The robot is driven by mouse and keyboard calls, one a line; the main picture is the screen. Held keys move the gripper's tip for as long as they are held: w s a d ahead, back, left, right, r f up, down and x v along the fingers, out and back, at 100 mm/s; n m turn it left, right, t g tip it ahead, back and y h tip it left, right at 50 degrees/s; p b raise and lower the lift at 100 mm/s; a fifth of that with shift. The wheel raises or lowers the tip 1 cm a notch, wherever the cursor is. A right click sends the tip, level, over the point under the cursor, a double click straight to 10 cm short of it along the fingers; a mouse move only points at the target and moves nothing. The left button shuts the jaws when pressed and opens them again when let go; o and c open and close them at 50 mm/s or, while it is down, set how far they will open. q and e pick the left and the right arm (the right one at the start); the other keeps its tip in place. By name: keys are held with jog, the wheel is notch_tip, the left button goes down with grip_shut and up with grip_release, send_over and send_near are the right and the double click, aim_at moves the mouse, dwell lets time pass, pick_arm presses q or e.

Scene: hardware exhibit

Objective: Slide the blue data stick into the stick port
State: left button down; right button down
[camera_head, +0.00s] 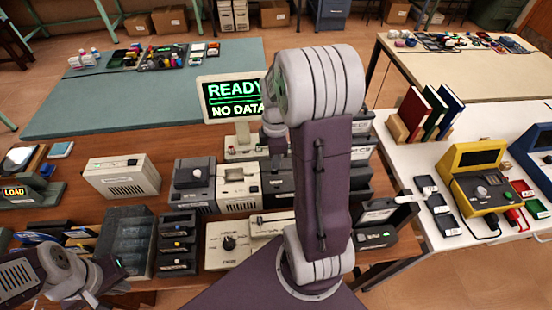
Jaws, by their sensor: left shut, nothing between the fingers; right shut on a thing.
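I cannot make out the blue data stick or the stick port for certain; my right arm covers the middle of the view. My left gripper (118,276) is shut and empty at the lower left, beside a grey tray. My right gripper is hidden behind its own arm, so what it holds does not show.
A grey compartment tray (127,240), a beige panel with a black knob (228,243) and a beige box (122,176) stand on the wooden bench. A white table at right holds a yellow device (478,185) and upright books (432,110). The teal mat (150,95) has free room.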

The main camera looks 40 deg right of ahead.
dwell(0.5)
jog(key=shift+f, duration=0.45)
dwell(0.8)
jog(key=shift+f, duration=0.1)
dwell(0.4)
jog(key=shift+f+b, duration=0.7)
jog(key=shift+f, duration=0.55)
jog(key=c, duration=1.5)
grip_release()
